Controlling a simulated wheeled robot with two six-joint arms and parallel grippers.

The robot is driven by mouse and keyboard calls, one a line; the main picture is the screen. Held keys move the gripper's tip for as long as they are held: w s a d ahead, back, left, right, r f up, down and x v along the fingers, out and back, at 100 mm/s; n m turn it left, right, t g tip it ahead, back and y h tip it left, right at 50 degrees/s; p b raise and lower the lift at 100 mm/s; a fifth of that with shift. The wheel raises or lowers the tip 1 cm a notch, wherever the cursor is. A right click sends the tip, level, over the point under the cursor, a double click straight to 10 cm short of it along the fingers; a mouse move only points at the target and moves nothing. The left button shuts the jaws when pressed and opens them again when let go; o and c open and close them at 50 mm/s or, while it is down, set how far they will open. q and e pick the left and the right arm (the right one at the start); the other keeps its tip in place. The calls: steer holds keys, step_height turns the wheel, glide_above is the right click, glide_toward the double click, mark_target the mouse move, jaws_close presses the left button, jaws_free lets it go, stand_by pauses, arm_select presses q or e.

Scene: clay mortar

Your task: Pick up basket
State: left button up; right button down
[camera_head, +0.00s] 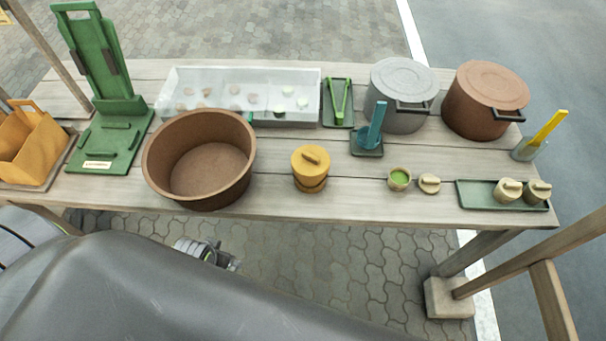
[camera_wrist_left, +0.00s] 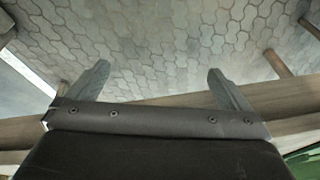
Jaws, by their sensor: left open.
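An orange-yellow open basket (camera_head: 32,143) with tall sides and a cut-out grip stands at the far left end of the table, partly cut off by the picture edge. My left gripper (camera_wrist_left: 158,68) shows in the left wrist view, open, with nothing between its two grey fingers. Paving lies beyond the fingertips and wooden beams cross behind them. The basket cannot be made out in that view. No fingers of my right gripper show. Grey parts of my own body cover the lower left of the head view.
A green stand (camera_head: 112,108) is just right of the basket. A large brown tub (camera_head: 205,198), yellow pot (camera_head: 310,166), clear tray (camera_head: 180,92), grey pot (camera_head: 400,95) and brown pot (camera_head: 484,98) occupy the wooden table (camera_head: 350,208). Bare planks show along its front.

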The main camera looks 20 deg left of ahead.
arm_select(q)
steer(key=w+d+r+t+h, duration=0.1)
steer(key=w+d+r+t, duration=0.15)
steer(key=r, duration=0.45)
steer(key=m+t+h+b, duration=0.1)
steer(key=m+t+h, duration=0.25)
steer(key=t, duration=0.35)
glide_toward(309, 159)
steer(key=p+x, duration=0.2)
steer(key=x, duration=0.4)
steer(key=shift+a, duration=0.1)
steer(key=shift+w+f, duration=0.15)
steer(key=shift+w, duration=0.3)
steer(key=shift+d+p+x, duration=0.15)
steer(key=shift+p+x, duration=0.2)
steer(key=shift+x, duration=0.75)
steer(key=shift+d+p+x, duration=0.1)
steer(key=shift+p+x, duration=0.25)
steer(key=shift+x, duration=0.75)
steer(key=shift+s, duration=0.1)
steer(key=c, duration=1)
